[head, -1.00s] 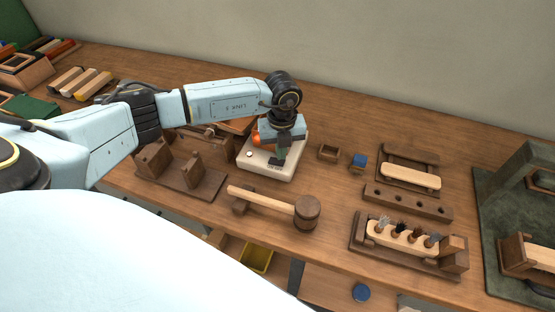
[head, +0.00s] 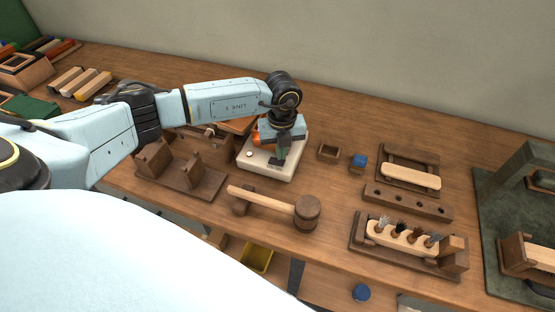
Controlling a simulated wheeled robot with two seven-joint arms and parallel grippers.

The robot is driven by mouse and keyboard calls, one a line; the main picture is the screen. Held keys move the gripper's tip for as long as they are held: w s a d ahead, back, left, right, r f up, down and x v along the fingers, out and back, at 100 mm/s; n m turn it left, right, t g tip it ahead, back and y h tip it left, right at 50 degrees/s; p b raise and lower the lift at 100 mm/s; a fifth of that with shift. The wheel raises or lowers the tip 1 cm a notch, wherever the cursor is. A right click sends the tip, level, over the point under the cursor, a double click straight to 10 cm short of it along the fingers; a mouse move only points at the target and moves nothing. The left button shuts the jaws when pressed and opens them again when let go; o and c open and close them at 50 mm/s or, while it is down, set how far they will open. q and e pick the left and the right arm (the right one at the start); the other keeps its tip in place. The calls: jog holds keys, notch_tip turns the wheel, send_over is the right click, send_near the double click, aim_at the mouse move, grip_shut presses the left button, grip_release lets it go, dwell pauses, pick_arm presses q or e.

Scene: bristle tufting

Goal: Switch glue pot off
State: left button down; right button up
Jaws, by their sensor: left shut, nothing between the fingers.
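The glue pot's white base (head: 264,168) sits on the bench near the middle of the head view. An orange part (head: 256,138) of the pot shows behind my left gripper. A small round knob (head: 249,154) is on the base's left side, and a dark switch (head: 275,162) is at its front edge. My left gripper (head: 281,155) points down over the base, shut and empty, with its fingertips close to the switch. I cannot tell whether they touch it. The gripper hides much of the pot. My right gripper is not in view.
A wooden mallet (head: 306,211) lies in front of the base. A brush holder (head: 403,236) is at the front right. A wooden stand (head: 183,176) is at the left.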

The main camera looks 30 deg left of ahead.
aim_at(281, 162)
pick_arm(q)
jog(key=shift+f+b, duration=0.7)
jog(key=shift+f, duration=0.35)
dwell(0.4)
notch_tip(281, 162, up, 7)
jog(key=p, duration=0.6)
jog(key=shift+r, duration=0.1)
dwell(0.4)
